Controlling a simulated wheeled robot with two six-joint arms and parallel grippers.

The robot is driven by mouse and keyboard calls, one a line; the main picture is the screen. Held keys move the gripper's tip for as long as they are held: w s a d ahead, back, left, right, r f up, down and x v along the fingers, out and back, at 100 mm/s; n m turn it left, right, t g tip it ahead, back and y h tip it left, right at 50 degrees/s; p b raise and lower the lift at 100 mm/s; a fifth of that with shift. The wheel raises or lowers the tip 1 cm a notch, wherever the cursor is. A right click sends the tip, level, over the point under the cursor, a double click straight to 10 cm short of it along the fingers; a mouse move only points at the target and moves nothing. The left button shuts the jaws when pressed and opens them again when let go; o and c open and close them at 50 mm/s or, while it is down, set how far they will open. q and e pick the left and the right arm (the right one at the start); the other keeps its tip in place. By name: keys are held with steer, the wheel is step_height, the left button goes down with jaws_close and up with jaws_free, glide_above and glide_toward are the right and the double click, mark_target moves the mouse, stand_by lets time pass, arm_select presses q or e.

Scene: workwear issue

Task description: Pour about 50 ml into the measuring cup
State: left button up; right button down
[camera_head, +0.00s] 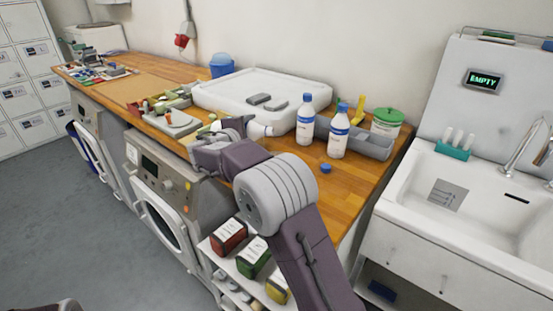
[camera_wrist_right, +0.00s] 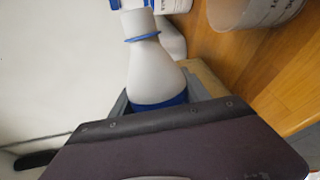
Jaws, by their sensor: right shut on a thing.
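My right gripper (camera_head: 236,128) is shut on a white bottle with a blue neck ring and blue band. The bottle (camera_head: 261,130) is tilted over, its neck pointing right in the head view. In the right wrist view the bottle (camera_wrist_right: 155,65) shows uncapped, gripped around its body behind the dark gripper housing. A translucent cup with dark markings, apparently the measuring cup (camera_wrist_right: 255,12), is partly in view at the top, apart from the bottle's mouth. I cannot make out the cup in the head view. No liquid stream is visible. My left gripper is out of view.
Two capped white bottles (camera_head: 305,122) (camera_head: 338,134) stand before a grey bin (camera_head: 372,144). A loose blue cap (camera_head: 325,168) lies on the wooden counter (camera_head: 300,182). A white tray (camera_head: 215,92) is behind. A green-lidded tub (camera_head: 386,122) and sink (camera_head: 480,200) are right.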

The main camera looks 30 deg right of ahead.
steer(key=shift+f+b, duration=0.25)
steer(key=shift+b, duration=0.4)
steer(key=shift+w+a+m, duration=0.1)
steer(key=shift+a+m, duration=0.15)
steer(key=shift+m, duration=0.05)
steer(key=shift+w+a, duration=0.2)
steer(key=shift+a, duration=0.15)
steer(key=shift+w+a, duration=0.1)
steer(key=shift+w, duration=0.05)
steer(key=shift+w+f+b, duration=0.1)
steer(key=shift+f+b, duration=0.15)
steer(key=shift+b, duration=0.55)
stand_by(0.6)
